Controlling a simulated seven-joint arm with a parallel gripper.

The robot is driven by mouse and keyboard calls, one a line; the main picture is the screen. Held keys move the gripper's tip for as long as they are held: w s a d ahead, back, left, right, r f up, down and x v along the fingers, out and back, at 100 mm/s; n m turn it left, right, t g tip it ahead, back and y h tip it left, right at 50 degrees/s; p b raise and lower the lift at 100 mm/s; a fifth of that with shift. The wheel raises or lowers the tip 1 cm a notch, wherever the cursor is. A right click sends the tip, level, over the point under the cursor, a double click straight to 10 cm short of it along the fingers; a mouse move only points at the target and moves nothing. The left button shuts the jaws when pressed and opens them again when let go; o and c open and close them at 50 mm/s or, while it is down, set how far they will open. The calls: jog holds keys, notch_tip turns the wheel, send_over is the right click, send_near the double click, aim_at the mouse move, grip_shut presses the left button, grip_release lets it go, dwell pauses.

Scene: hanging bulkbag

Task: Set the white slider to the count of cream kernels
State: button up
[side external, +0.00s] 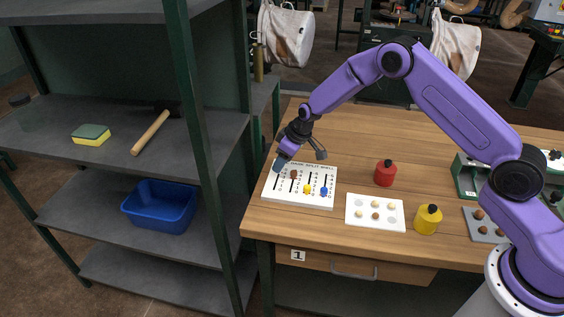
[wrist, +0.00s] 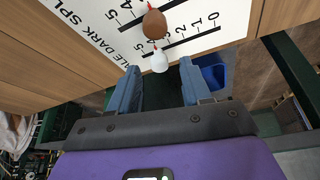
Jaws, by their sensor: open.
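The white slider board (side external: 287,201) lies at the table's left front, with several vertical scales. In the wrist view the white slider (wrist: 160,63) is the knob nearest my fingers, beside a scale numbered 0 to 5. Its red pointer seems near 4, but I cannot read it surely. A brown slider (wrist: 155,24) is just beyond it. My gripper (wrist: 160,82) is open and empty, its fingers either side of the white slider's line, slightly short of it. In the side view my gripper covers the white slider. The white kernel tray (side external: 352,222) holds several kernels, cream and brown.
Yellow (side external: 307,189) and blue (side external: 324,191) sliders share the board. A red container (side external: 385,174) and a yellow container (side external: 428,220) stand near the tray. A grey tray (side external: 477,234) with brown pieces is at right. A shelf post (side external: 192,130) stands left of the table.

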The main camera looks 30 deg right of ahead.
jog(key=shift+w+a+f, duration=0.1)
jog(key=shift+w+f, duration=0.1)
jog(key=shift+f, duration=0.3)
grip_shut()
jog(key=shift+s+a, duration=0.6)
jog(key=shift+s, duration=0.05)
grip_release()
jog(key=v, duration=1.7)
jog(key=shift+r, duration=0.2)
